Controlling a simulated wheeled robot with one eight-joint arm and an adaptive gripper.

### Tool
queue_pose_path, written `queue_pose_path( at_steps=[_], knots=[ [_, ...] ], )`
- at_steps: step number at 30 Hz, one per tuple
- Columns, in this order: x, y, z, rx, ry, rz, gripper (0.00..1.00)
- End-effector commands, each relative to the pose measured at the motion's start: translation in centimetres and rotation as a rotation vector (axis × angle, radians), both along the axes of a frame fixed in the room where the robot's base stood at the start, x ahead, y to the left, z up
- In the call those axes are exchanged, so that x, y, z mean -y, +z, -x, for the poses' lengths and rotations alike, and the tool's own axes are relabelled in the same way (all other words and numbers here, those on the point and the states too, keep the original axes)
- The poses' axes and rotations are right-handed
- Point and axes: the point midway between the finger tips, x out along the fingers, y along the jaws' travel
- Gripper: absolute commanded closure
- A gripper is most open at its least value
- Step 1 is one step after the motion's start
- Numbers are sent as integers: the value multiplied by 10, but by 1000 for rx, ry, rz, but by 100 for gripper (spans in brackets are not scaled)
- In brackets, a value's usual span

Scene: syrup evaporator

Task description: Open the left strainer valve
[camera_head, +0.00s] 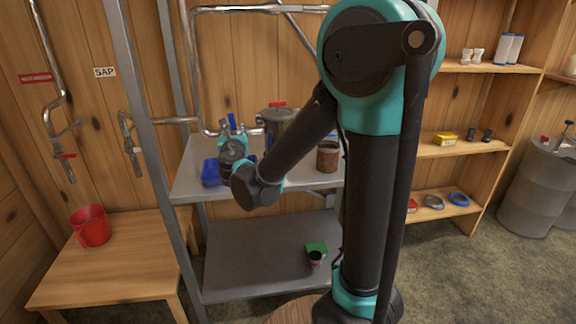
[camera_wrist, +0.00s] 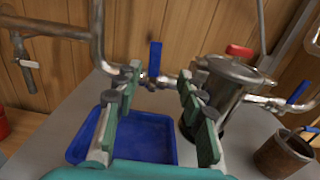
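The left strainer valve has a blue lever (camera_wrist: 154,58) standing upright on the pipe left of the metal strainer (camera_wrist: 228,88). Its lever also shows in the head view (camera_head: 231,120), just behind my gripper (camera_head: 233,136). In the wrist view my gripper (camera_wrist: 156,86) is open and empty. Its two fingers point toward the valve, one on each side, with the lever showing beyond and between the tips. I see no clear contact. In the head view my wrist hides part of the pipe and valve body. The strainer (camera_head: 272,123) has a red knob on its lid.
A second valve with a tilted blue lever (camera_wrist: 299,90) is right of the strainer. A blue tray (camera_wrist: 150,135) lies on the shelf under my fingers. A rusty can (camera_head: 328,158) stands at right. A red bucket (camera_head: 90,228) is on the wooden bench (camera_head: 110,275).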

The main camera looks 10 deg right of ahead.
Motion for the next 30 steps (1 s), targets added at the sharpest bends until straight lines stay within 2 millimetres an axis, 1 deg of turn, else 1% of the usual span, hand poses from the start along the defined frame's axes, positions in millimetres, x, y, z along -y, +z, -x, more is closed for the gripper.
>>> queue_pose_path(
  at_steps=[1,9,12,17,30],
  knots=[
    [-1,0,10,0,3,0,60],
    [0,0,59,0,3,0,60],
    [21,-8,55,-31,-44,-94,60],
    [48,-19,57,-71,-106,-230,60],
    [116,-56,72,-159,-301,-619,60]
  ],
)
